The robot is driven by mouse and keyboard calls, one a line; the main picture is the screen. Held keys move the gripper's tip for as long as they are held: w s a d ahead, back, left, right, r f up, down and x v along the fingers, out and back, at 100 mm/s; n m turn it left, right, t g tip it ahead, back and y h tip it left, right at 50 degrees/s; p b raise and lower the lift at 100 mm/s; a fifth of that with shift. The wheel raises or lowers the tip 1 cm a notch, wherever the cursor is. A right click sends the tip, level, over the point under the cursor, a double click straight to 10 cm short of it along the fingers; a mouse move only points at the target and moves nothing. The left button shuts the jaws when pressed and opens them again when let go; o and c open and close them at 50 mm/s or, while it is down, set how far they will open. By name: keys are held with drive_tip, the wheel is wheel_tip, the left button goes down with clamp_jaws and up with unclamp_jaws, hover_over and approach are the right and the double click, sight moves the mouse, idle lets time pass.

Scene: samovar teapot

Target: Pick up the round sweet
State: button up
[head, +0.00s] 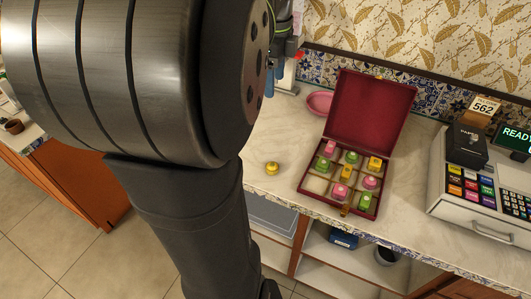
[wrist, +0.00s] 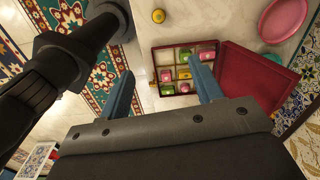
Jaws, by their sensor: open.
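A round yellow sweet (head: 272,168) lies alone on the pale counter, left of the box; it also shows at the top of the wrist view (wrist: 158,16). An open dark red box (head: 298,184) with a divided tray holds several pink, green and yellow sweets, some round and some square. Its front-left compartment looks empty. My gripper (wrist: 163,88) is open, with its two blue fingers apart and nothing seen between them. It is above the counter, away from the yellow sweet. In the head view my arm hides most of it; only a blue part shows.
The box's raised lid (head: 370,115) stands at its back. A pink dish (head: 320,103) is behind it on the left. The counter around the yellow sweet is clear.

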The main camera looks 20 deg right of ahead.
wheel_tip(320, 180, down, 13)
drive_tip(key=s+a+n+h, duration=0.1)
drive_tip(key=s+a+n, duration=0.1)
drive_tip(key=n, duration=1)
hover_over(272, 164)
drive_tip(key=s, duration=0.1)
drive_tip(key=shift+t, duration=0.3)
drive_tip(key=f, duration=1.2)
drive_tip(key=shift+a, duration=0.4)
drive_tip(key=shift+w+d+f, duration=0.1)
drive_tip(key=shift+w+f, duration=0.05)
drive_tip(key=shift+f, duration=0.75)
drive_tip(key=shift+w+d+f, duration=0.1)
drive_tip(key=shift+d+f, duration=0.05)
drive_tip(key=shift+f, duration=0.7)
drive_tip(key=shift+w+d+f, duration=0.1)
drive_tip(key=shift+w+f, duration=0.05)
drive_tip(key=shift+f, duration=0.75)
drive_tip(key=c, duration=1.1)
